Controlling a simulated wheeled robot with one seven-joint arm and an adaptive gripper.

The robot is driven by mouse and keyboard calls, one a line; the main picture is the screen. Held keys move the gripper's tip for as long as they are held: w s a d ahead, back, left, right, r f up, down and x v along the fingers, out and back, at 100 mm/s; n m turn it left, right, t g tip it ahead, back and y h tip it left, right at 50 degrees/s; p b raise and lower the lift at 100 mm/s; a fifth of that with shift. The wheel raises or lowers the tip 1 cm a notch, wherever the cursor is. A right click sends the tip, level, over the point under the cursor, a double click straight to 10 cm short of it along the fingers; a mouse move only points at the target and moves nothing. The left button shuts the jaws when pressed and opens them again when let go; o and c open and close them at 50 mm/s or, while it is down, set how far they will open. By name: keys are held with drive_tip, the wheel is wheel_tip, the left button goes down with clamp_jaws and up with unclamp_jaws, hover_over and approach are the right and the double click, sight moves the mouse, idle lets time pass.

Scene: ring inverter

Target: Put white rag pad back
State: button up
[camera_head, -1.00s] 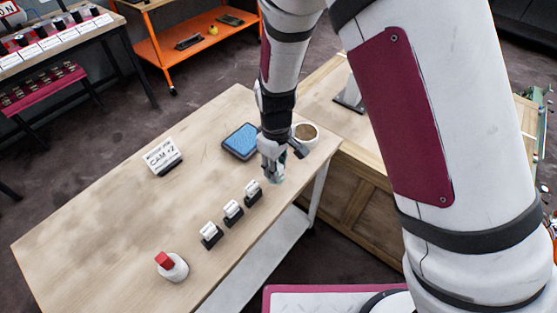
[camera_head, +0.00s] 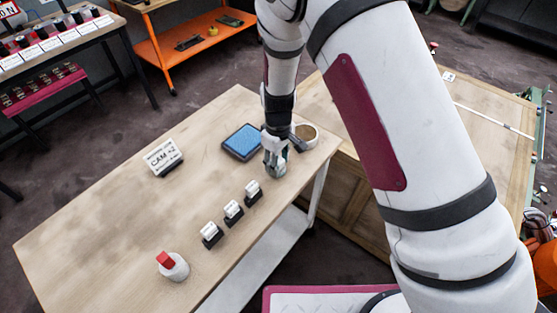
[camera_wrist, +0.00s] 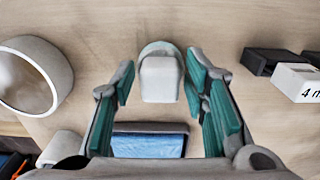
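A small whitish block on a rounded, pale grey-green base, which looks like the white rag pad (camera_wrist: 160,78), stands on the wooden table between my fingers in the wrist view. In the head view its pale base (camera_head: 277,173) shows just under the fingertips, mostly hidden by them. My gripper (camera_wrist: 160,88) is open around it, with a visible gap to each teal finger pad. In the head view my gripper (camera_head: 275,162) points down near the right end of the table.
A blue pad in a dark tray (camera_head: 242,142) and a round white-rimmed cup (camera_head: 305,136) stand close by. Several label blocks (camera_head: 233,212), a red-topped white holder (camera_head: 172,266) and a "CAM" sign (camera_head: 163,157) stand on the table (camera_head: 110,220). The left part is mostly clear.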

drive_tip(key=shift+r, duration=0.15)
drive_tip(key=s+d+r+m, duration=0.1)
drive_tip(key=d+r, duration=0.1)
drive_tip(key=r, duration=0.8)
drive_tip(key=s+d+r+m, duration=0.1)
drive_tip(key=d+r, duration=0.1)
drive_tip(key=r, duration=0.8)
drive_tip(key=s+d+r+m+t+y, duration=0.1)
drive_tip(key=s+d+r+m+t, duration=0.3)
drive_tip(key=s+d+r, duration=0.9)
drive_tip(key=s+d+r+m+t+h, duration=0.1)
drive_tip(key=s+d+r+m, duration=0.1)
drive_tip(key=s, duration=0.6)
drive_tip(key=shift+s+d+r+m+b, duration=0.25)
drive_tip(key=shift+d+m+b, duration=0.25)
drive_tip(key=shift+m, duration=0.7)
